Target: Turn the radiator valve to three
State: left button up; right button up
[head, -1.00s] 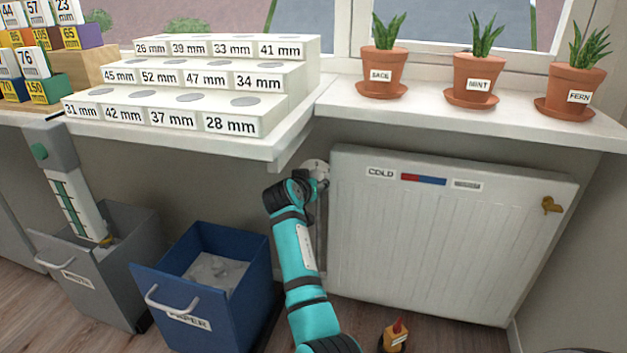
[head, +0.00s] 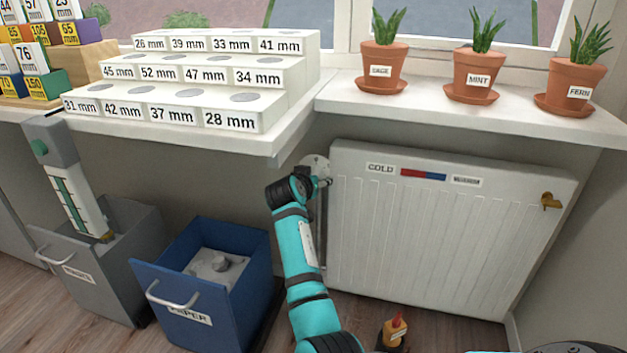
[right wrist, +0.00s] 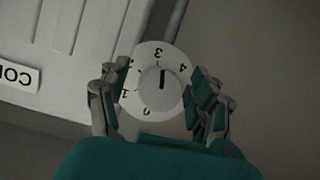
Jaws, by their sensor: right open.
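The radiator valve is a white round dial (right wrist: 131,108) with a raised grey knob (right wrist: 152,98) at its middle. In the right wrist view the numbers 0 to 4 run around the dial. The knob's dark mark points up, between 3 and 4 and closer to 3. My right gripper (right wrist: 160,104) is open, with one finger on each side of the knob; I cannot tell whether they touch it. In the head view the dial (head: 316,163) shows beside the radiator's upper left corner, partly hidden by my right gripper (head: 318,184). My left gripper is out of view.
The white radiator (head: 430,235) stands right of the valve. The windowsill (head: 350,100) above holds a stepped block and potted plants. A blue bin (head: 215,310) and a grey bin (head: 100,285) stand left. A small orange-and-red object (head: 394,330) is on the floor.

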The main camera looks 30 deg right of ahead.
jog(key=shift+a+r, duration=0.1)
jog(key=v, duration=0.7)
jog(key=shift+s, duration=0.2)
jog(key=shift+a, duration=0.1)
